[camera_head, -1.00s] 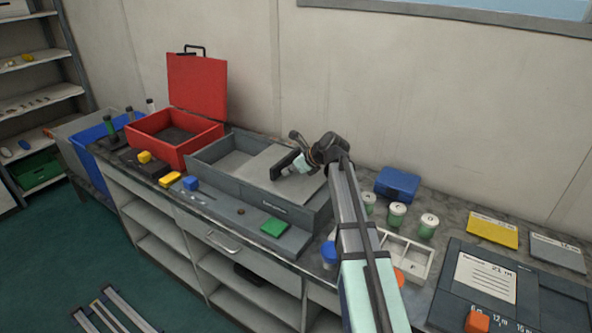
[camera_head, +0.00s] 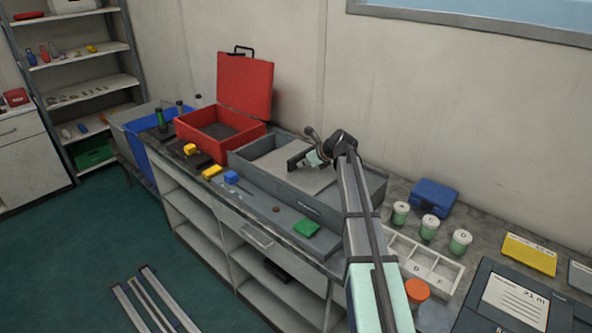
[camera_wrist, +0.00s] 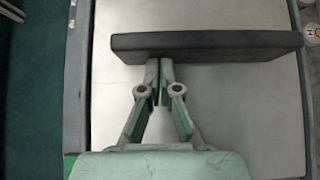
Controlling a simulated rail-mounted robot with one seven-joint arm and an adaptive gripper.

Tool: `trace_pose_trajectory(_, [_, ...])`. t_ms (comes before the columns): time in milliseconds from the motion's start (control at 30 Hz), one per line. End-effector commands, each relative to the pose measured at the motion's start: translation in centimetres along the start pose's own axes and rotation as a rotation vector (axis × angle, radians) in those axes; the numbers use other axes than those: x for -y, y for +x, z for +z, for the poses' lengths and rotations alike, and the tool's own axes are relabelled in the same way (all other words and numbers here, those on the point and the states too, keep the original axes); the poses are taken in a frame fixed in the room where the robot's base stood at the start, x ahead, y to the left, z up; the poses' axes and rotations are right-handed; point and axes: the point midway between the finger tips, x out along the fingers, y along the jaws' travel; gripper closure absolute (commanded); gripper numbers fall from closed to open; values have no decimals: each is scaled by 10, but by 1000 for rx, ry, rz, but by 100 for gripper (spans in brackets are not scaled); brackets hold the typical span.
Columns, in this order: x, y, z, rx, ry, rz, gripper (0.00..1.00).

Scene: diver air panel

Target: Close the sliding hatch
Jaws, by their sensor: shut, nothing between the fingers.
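The sliding hatch is a flat light-grey panel (camera_head: 285,172) on a long dark-grey box (camera_head: 345,212) on the counter. A black bar handle (camera_head: 298,161) stands up across it. My gripper (camera_head: 311,160) is shut and empty, on the right side of the handle. In the wrist view the closed fingertips (camera_wrist: 159,72) meet the side of the handle bar (camera_wrist: 215,46) and do not grasp it; the panel (camera_wrist: 235,110) lies below.
An open red case (camera_head: 225,135) stands just left of the box. Lidded jars (camera_head: 430,226), a white divided tray (camera_head: 428,262) and a blue case (camera_head: 434,196) are at the right.

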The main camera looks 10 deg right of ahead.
Motion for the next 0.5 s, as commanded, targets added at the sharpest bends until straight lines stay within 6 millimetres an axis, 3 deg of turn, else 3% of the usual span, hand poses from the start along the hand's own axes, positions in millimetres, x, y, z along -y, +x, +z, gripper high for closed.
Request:
trace_pose_trajectory(100, [14, 24, 25, 0, 8, -8, 100])
trace_pose_trajectory(300, [15, 67, 62, 0, 9, -9, 100])
trace_pose_trajectory(500, [14, 95, 87, 1, 10, -10, 100])
